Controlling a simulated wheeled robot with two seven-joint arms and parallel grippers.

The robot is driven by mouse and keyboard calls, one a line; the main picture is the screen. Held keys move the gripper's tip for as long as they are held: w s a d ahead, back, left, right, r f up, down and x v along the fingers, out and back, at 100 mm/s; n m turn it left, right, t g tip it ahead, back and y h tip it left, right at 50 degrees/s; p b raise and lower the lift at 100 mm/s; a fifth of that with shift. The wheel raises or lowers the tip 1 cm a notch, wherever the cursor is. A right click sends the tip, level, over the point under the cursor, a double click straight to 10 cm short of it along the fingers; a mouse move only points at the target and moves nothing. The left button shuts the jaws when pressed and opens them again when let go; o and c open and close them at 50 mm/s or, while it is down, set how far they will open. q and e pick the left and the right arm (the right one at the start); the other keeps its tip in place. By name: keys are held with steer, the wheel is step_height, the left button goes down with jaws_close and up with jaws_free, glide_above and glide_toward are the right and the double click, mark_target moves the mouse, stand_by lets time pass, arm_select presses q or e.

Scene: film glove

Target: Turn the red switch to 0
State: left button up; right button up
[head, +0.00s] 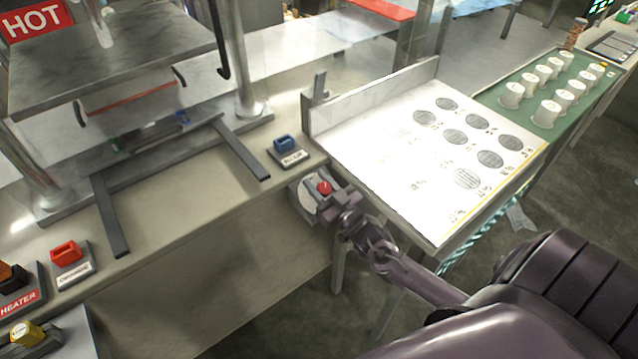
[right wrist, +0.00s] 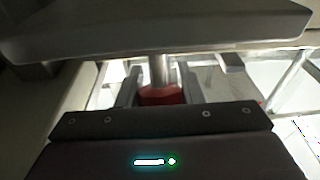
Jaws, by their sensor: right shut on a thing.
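The red switch (head: 324,187) is a small red knob on a round pale dial plate (head: 305,196) at the front edge of the bench. My right gripper (head: 328,194) reaches it from the lower right and is shut on the knob. In the right wrist view the red knob (right wrist: 161,95) shows between the two dark fingers, with a grey shaft behind it. The dial marks are too small to read. My left gripper is not in view.
A blue switch (head: 285,144) stands just behind the dial. A press with a HOT sign (head: 35,20) stands behind. A white board (head: 360,170) with grey discs lies to the right.

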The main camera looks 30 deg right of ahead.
steer(key=o, duration=1)
steer(key=shift+c, duration=0.2)
steer(key=shift+s, duration=0.1)
steer(key=shift+s+f, duration=0.2)
steer(key=shift+s, duration=0.1)
steer(key=s+f+b, duration=0.1)
steer(key=s, duration=0.6)
steer(key=shift+d, duration=0.45)
